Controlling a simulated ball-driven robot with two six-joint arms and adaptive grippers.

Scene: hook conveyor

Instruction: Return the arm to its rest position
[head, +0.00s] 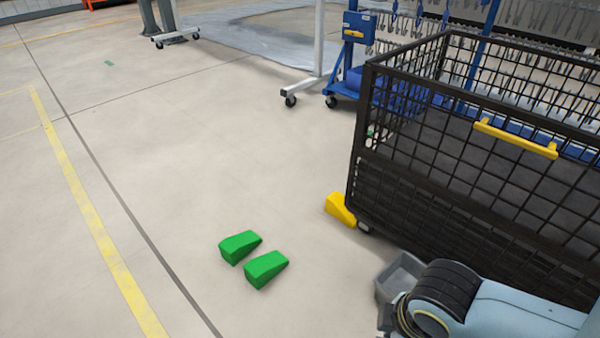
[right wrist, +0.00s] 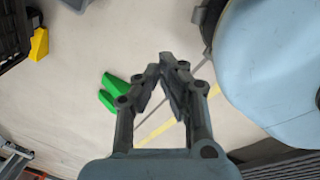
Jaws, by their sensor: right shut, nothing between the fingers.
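My right arm (head: 500,310) comes in at the lower right of the head view, beside the black mesh cart. Its gripper is out of sight there. In the right wrist view my right gripper (right wrist: 163,68) is shut and empty, with its fingertips together above bare floor. My left gripper shows in neither view.
A black mesh cart (head: 440,185) with a yellow handle fills the right side. A yellow wedge (head: 340,208) sits at its corner wheel. Two green wedges (head: 240,246) (head: 265,269) lie on the floor. A grey bin (head: 400,272) stands near my arm. The floor at left is clear.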

